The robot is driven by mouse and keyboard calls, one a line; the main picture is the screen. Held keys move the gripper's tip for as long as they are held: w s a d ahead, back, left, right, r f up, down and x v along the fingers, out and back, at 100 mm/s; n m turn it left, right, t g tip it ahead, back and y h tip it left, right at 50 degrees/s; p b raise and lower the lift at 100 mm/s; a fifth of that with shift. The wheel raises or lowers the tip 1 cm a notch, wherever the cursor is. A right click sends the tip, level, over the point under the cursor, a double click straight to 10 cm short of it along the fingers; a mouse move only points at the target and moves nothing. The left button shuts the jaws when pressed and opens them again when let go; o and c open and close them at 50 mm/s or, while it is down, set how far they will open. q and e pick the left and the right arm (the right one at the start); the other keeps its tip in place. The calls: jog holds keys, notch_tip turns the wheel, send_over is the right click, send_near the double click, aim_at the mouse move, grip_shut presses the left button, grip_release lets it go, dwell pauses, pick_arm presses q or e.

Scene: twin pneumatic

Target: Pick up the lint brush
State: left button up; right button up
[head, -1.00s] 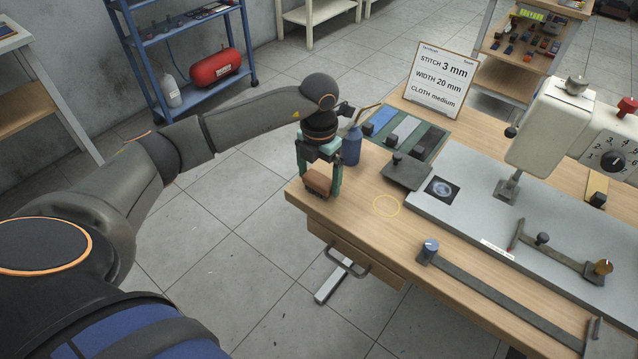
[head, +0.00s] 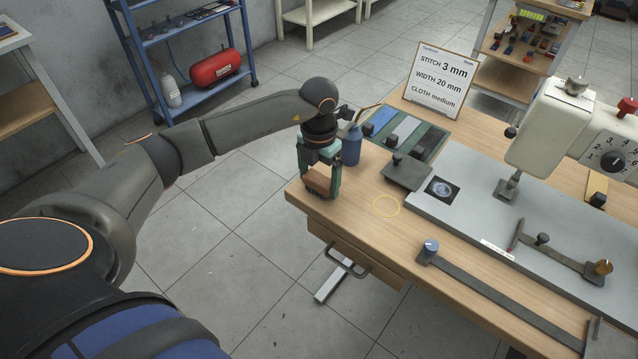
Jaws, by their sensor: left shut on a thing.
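The lint brush (head: 318,186) is a small brown block at the near left corner of the wooden table, in the head view. My left gripper (head: 320,187) points down over it with its green fingers on either side, shut on the brush. I cannot tell whether the brush touches the tabletop. Its far side and lower edge are partly hidden by the fingers. My right gripper is not in view.
A blue bottle (head: 351,146) stands just right of the left gripper. The table's front edge (head: 330,228) is close.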

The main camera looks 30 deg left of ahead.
aim_at(320, 179)
pick_arm(q)
jog(key=shift+r, duration=0.55)
notch_tip(320, 179, up, 3)
jog(key=shift+d+f, duration=0.1)
jog(key=shift+f, duration=0.1)
jog(key=s+d+r, duration=0.9)
jog(key=d, duration=0.1)
jog(key=shift+s+d+r, duration=0.15)
jog(key=shift+d, duration=0.05)
